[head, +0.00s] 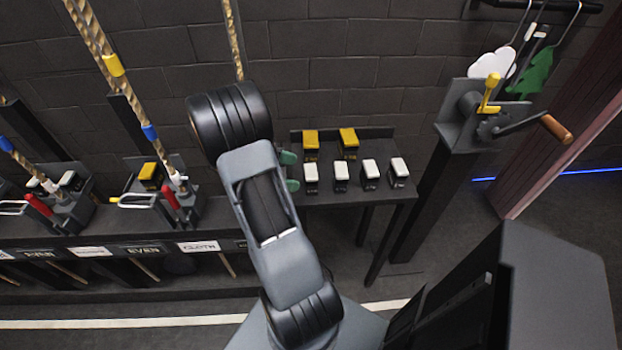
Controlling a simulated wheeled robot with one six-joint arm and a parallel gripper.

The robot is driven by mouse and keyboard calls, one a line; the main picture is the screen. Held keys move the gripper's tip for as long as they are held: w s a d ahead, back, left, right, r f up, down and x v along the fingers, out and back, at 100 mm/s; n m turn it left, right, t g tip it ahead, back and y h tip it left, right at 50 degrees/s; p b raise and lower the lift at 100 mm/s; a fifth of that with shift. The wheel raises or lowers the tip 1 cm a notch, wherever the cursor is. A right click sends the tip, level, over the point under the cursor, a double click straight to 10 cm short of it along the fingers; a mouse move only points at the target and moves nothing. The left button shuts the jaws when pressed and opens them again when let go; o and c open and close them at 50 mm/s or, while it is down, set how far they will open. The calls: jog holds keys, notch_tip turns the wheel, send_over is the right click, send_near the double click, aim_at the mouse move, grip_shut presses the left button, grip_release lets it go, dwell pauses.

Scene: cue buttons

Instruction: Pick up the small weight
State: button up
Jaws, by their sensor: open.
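Several small dark blocks with coloured tops stand on a dark side table (345,195) right of my arm. Two have yellow tops at the back, a left one (311,140) and a right one (348,141). A front row has white tops, among them a left one (311,178) and a right one (398,171). I cannot tell which is the small weight. My gripper (290,172) is mostly hidden behind my arm. Two green tips show apart at the table's left side, with no block seen between them.
A post with a crank (520,125) stands right of the table. A long rack (80,240) with ropes and red-handled levers (38,205) runs along the left. A dark brick wall (350,60) is behind. A dark box-like body (550,290) fills the lower right.

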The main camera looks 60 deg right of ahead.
aim_at(311, 174)
jog(key=shift+x, duration=3.2)
jog(key=shift+w+d, duration=0.1)
jog(key=shift+c, duration=0.4)
jog(key=c, duration=1.6)
